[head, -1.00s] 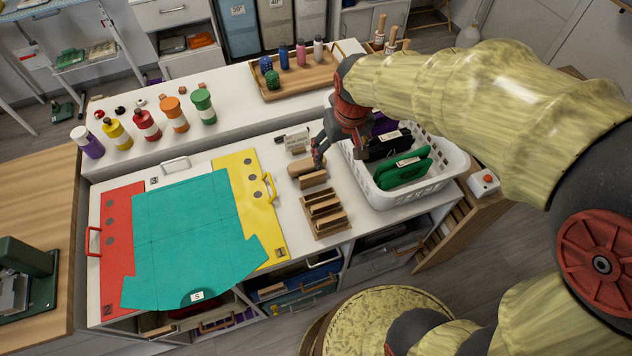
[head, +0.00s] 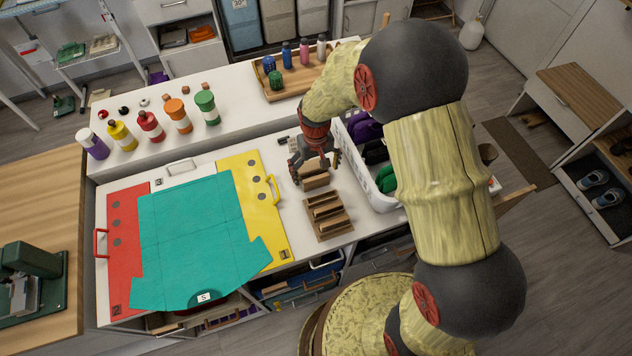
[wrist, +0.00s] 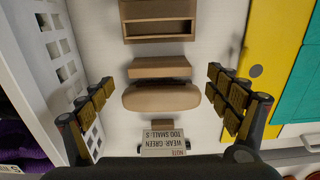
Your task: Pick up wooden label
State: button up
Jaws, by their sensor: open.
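My gripper (head: 315,166) is open and empty, pointing down over the white counter. In the wrist view its fingers (wrist: 162,97) stand wide on both sides of a rounded wooden piece (wrist: 161,96), apart from it. A flat rectangular wooden block (wrist: 160,67) lies beside that piece; it also shows in the head view (head: 316,182). A small card (wrist: 165,142) with printed text "NOTE WEAR GREEN TOO SMALL" is nearer the wrist. I cannot tell for certain which wooden piece is the label. In the head view my gripper hides most of the rounded piece and the card.
A slotted wooden tray (head: 345,226) lies just in front of the block. A white basket (head: 386,203) with coloured items stands close on the right. A yellow folder (head: 268,222) and teal sheet (head: 195,240) lie left. Bottles stand on the raised ledge behind.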

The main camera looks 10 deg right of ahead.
aim_at(316, 177)
notch_tip(316, 177, down, 4)
jog(key=shift+s+f+b, duration=0.15)
jog(key=shift+b, duration=0.15)
jog(key=shift+c, duration=1)
jog(key=c, duration=1.1)
